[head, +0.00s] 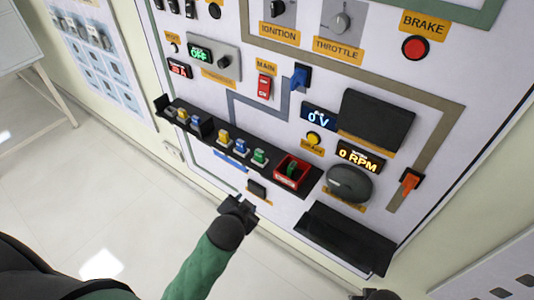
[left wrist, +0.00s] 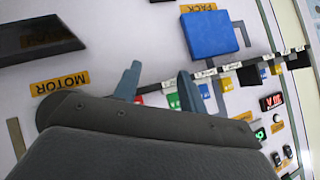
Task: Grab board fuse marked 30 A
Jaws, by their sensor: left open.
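Several small coloured fuses stand along a black rail on the panel in the head view. A green fuse (head: 260,157) is at the right end of the loose row, beside a blue fuse (head: 241,147) and a yellow fuse (head: 223,136). Another green piece (head: 291,169) sits in a red holder (head: 280,176). The ampere markings are too small to read. My left gripper (head: 240,205) is open and apart, below the rail. In the left wrist view, a green fuse (left wrist: 172,100) shows between its fingers (left wrist: 158,88), with the red part partly hidden.
A black ledge (head: 345,240) juts out at lower right, near the grey motor dome (head: 349,182). More fuses (head: 183,115) stand farther left on the rail. A blue block (left wrist: 210,34) by a PACK label shows in the wrist view. A dark shape, perhaps my right gripper (head: 375,294), is at the bottom edge.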

